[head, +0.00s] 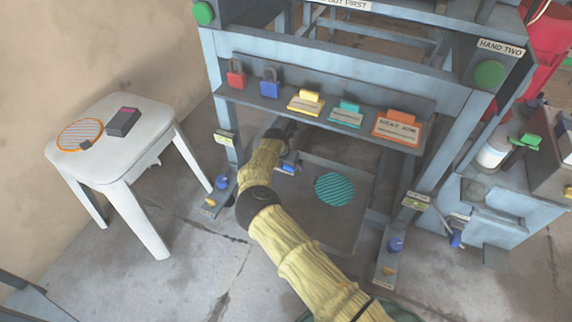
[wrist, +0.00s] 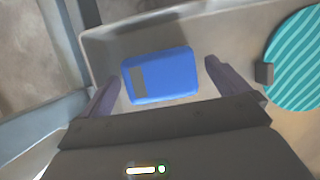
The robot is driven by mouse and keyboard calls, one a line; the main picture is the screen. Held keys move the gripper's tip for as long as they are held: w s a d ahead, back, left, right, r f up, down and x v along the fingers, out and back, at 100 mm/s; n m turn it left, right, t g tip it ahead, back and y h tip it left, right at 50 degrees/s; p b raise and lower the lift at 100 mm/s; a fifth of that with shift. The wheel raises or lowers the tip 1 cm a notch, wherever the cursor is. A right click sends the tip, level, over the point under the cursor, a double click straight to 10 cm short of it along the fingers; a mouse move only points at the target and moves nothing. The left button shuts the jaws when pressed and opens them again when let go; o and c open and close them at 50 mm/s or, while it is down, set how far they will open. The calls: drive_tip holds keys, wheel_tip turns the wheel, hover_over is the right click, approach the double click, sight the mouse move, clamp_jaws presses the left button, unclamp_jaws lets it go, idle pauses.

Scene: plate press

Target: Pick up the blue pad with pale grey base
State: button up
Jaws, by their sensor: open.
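A blue pad (wrist: 172,74) with a small grey rectangle on its face lies on the grey tray floor in the wrist view. Its base cannot be made out there. In the head view a small blue thing, probably the same pad (head: 291,165), shows beside the end of my arm and is partly hidden. My gripper (wrist: 161,76) is open, with one finger on the left and one on the right of the pad in the picture. There is a visible gap to the pad on both sides, and nothing is held.
A teal striped disc (head: 335,189) with a dark block lies on the tray (head: 345,237), right of the pad. The press frame's shelf (head: 258,101) with padlocks and tags is above. A white stool (head: 90,166) at left holds an orange striped disc (head: 80,134) and dark block (head: 122,122).

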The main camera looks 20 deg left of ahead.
drive_tip(key=shift+c, duration=0.2)
drive_tip(key=c, duration=1)
wheel_tip(320, 180, up, 10)
drive_tip(key=p, duration=0.6)
drive_tip(key=o, duration=0.4)
drive_tip(key=shift+c, duration=1.4)
